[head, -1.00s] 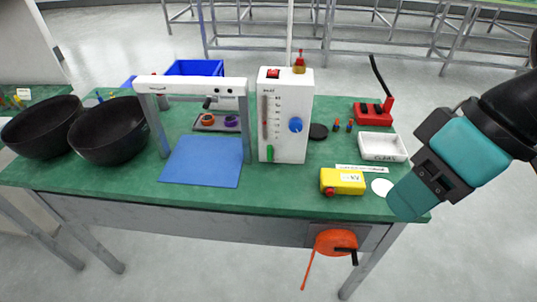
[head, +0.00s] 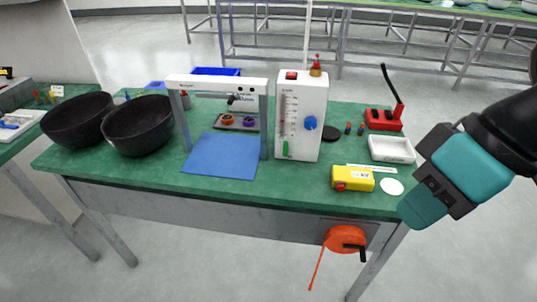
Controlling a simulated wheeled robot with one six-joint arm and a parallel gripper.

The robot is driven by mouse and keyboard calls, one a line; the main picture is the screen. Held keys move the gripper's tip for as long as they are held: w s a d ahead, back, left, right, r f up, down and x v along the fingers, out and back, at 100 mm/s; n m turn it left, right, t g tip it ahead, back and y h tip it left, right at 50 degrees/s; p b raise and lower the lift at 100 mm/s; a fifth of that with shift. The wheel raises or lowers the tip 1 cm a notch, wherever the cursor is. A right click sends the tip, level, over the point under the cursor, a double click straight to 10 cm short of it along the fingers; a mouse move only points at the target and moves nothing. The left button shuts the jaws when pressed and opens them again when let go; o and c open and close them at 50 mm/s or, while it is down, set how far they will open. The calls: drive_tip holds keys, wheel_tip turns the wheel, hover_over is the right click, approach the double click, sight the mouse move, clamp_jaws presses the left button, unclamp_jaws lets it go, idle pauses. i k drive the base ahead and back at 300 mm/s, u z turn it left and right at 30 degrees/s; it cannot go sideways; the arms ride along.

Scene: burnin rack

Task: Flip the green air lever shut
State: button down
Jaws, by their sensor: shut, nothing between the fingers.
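The green air lever (head: 285,149) is a small upright green bar low on the left of the white cabinet's front face. The white cabinet (head: 312,135) stands upright on the green bench, with a scale and a blue knob (head: 310,122) on its front. My gripper (head: 423,208) is at the end of my teal and black arm at the right, in front of the bench's right end. It is shut and empty, well to the right of the lever and apart from it. Its fingertips are hard to make out.
A white-topped frame (head: 217,82) over a blue mat (head: 220,160) stands left of the cabinet. A yellow box (head: 353,179) and a white tray (head: 392,149) lie to its right. Black bowls (head: 139,127) sit at the left. An orange reel (head: 341,239) hangs on the bench front.

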sight(286, 148)
drive_tip(key=u, duration=1.05)
drive_tip(key=i, duration=0.45)
drive_tip(key=z, duration=0.05)
